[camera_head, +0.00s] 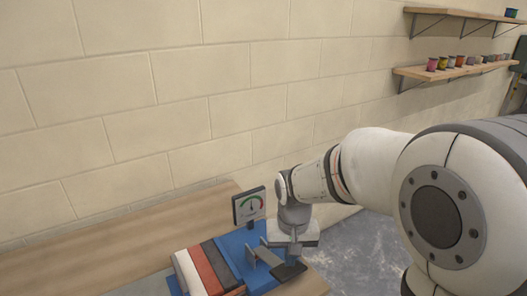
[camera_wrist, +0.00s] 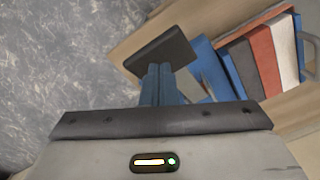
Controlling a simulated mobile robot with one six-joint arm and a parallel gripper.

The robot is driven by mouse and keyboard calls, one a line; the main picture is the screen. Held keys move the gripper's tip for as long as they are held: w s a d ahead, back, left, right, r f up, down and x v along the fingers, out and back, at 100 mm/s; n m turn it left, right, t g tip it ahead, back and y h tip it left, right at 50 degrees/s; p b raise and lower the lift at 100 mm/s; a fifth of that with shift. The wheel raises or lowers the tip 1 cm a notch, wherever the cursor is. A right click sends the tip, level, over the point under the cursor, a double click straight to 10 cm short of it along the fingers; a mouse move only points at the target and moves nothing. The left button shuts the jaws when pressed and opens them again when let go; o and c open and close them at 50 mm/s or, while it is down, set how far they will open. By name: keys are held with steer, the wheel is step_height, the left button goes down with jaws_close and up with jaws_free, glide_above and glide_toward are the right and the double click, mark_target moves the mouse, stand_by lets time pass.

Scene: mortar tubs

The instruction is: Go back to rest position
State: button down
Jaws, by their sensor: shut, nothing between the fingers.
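My gripper (camera_wrist: 157,72) shows in the wrist view with its two blue fingers side by side, shut and empty. In the head view my gripper (camera_head: 293,255) points down at the right end of the wooden bench. A dark square plate (camera_wrist: 163,48) lies just beyond the fingertips in the wrist view. It also shows below my gripper in the head view (camera_head: 289,272). I cannot tell whether the fingers touch it. A blue stand with a dial gauge (camera_head: 249,206) is just left of my gripper.
Red, white and dark blocks (camera_head: 205,270) lie in a row left of the gripper. The wooden bench (camera_head: 110,250) is clear further left. A block wall (camera_head: 170,100) rises close behind. Two shelves with small pots (camera_head: 455,70) hang at the right.

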steer(key=s+d+r+t, duration=0.3)
steer(key=s+d+r, duration=0.4)
steer(key=s+d, duration=0.4)
steer(key=shift+s+r+m, duration=0.35)
steer(key=shift+s+m, duration=0.05)
steer(key=shift+s, duration=0.35)
